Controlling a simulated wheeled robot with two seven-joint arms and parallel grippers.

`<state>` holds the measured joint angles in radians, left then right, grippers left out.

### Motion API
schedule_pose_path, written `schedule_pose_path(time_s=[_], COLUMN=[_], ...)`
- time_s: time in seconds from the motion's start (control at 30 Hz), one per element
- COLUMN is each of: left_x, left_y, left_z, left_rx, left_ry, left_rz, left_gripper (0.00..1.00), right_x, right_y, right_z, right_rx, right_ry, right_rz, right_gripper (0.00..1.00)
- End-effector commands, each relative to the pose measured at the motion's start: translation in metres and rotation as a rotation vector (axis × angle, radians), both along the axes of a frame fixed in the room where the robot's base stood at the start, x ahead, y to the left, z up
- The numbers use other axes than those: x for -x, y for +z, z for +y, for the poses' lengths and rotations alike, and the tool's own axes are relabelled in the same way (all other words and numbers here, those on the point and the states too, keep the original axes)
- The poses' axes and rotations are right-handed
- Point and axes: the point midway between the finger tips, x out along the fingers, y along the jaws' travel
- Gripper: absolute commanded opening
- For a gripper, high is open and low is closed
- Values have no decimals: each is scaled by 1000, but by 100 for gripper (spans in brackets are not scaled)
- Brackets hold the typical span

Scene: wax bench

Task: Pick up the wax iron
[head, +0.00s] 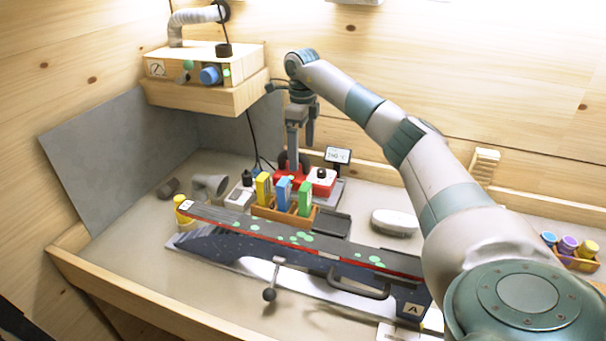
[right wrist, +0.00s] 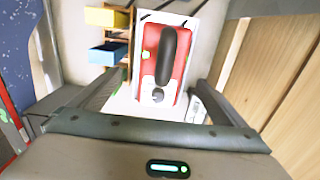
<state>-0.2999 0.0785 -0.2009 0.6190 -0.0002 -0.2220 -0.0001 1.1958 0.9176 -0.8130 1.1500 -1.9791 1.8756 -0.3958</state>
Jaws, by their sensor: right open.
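The wax iron (head: 290,177) has a red body and a black handle and sits at the back of the bench, behind the wax holder. It also shows in the right wrist view (right wrist: 181,85), its black handle pointing away from me and a round knob at its near end. My right gripper (head: 302,150) is open and points down over the iron. In the right wrist view its two fingers lie on either side of the iron, apart from it, with nothing held. In the head view the gripper hides part of the handle. My left gripper is not in view.
A wooden holder (head: 268,213) with yellow, blue and green blocks stands in front of the iron. A small display (head: 338,155) stands behind it. A long dark board (head: 215,243) crosses the front. A wooden box unit (head: 200,93) overhangs at the back left.

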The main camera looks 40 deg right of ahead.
Motion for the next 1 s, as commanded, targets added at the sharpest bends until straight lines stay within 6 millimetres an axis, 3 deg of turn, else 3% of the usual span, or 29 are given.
schedule_pose_path(time_s=[0.2,0.67,1.0], left_x=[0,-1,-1], left_y=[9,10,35], left_z=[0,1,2], left_rx=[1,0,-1], left_ry=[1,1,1], left_rz=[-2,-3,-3], left_gripper=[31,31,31], right_x=[0,0,0], right_y=[-21,-25,-55], right_z=[0,0,-4], right_rx=[-1,-1,-2], right_ry=[0,0,0], right_rz=[2,0,5], right_gripper=[96,96,96])
